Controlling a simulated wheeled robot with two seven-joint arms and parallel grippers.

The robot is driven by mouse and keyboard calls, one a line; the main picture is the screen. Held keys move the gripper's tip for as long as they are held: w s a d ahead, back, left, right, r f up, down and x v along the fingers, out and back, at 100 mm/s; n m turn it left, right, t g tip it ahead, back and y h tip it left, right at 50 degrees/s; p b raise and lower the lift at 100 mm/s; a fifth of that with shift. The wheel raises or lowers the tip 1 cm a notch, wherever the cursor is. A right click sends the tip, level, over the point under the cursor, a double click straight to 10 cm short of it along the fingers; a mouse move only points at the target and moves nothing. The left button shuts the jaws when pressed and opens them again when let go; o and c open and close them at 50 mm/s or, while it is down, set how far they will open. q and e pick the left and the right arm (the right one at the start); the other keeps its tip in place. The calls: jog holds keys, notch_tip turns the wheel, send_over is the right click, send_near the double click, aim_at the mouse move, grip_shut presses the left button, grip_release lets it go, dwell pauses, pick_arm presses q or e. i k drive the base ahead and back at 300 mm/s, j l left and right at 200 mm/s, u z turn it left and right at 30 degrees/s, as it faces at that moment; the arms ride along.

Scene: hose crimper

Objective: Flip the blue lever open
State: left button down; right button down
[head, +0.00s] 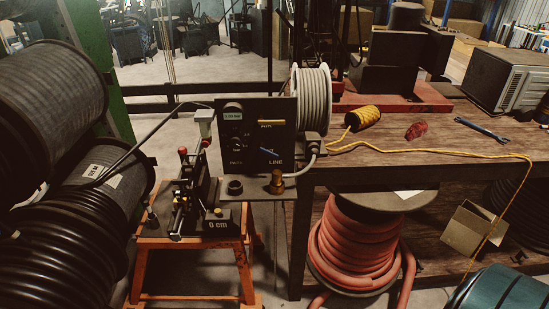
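A small blue lever (269,153) is on the front of the black control panel (260,107), just above the word LINE. It lies at a slant, running from upper left down to lower right. A brass-coloured part (271,124) sits above it on the same panel. Round dials are on the panel's left half. Neither of my grippers is in view, and nothing touches the lever.
Left of the panel stand a red-knobbed mechanism (182,151) and a block marked 0 cm (217,225), on an orange stand (248,259). A white hose coil (312,95) is right of the panel. Large black hose reels (60,235) fill the left. A wooden workbench (440,150) is at right.

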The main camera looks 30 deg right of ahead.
aim_at(262, 149)
jog(key=z, duration=1.55)
jog(key=i+j, duration=0.2)
jog(key=i, duration=0.3)
